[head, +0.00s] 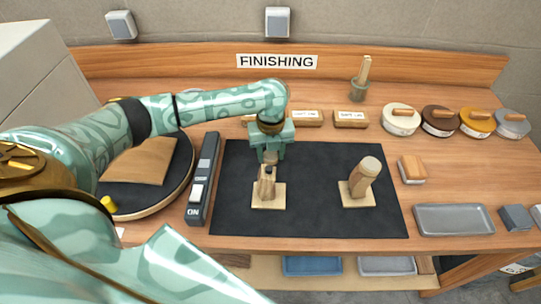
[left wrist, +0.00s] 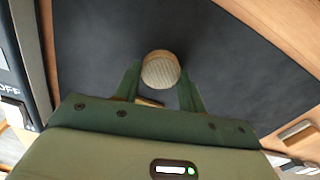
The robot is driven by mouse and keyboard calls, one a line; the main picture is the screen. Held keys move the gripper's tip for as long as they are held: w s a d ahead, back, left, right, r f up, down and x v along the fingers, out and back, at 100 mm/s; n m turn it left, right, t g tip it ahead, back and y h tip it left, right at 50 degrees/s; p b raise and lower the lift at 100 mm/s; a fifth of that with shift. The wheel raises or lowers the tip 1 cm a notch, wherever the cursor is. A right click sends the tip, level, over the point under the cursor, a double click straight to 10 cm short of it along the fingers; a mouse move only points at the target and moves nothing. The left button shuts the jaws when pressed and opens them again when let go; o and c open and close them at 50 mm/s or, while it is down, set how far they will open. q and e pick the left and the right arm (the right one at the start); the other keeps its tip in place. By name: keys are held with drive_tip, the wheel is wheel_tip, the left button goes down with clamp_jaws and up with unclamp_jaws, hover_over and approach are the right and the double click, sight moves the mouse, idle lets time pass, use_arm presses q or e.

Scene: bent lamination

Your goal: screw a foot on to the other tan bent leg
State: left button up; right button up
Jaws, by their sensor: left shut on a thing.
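My left gripper (head: 270,158) is above the left tan bent leg (head: 266,184), pointing down. It is shut on a round tan foot (left wrist: 161,70), whose flat end shows between the fingers in the left wrist view. In the head view the foot is just over the leg's top end; I cannot tell whether the two touch. The left leg stands on a small square base on the black mat (head: 318,215). The right tan bent leg (head: 357,188) leans right on its own base, with a round foot (head: 371,166) on its top. My right gripper is not in view.
A grey switch box (head: 203,180) and a round turntable (head: 190,175) lie left of the mat. A brush (head: 412,169) and grey tray (head: 453,219) are on the right. Several round tins line the back right. The mat is clear between the legs.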

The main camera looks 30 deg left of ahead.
sight(271, 157)
use_arm(q)
wheel_tip(271, 157, up, 8)
drive_tip(key=p, duration=0.2)
drive_tip(key=shift+r+p, duration=0.25)
drive_tip(key=shift+p, duration=0.1)
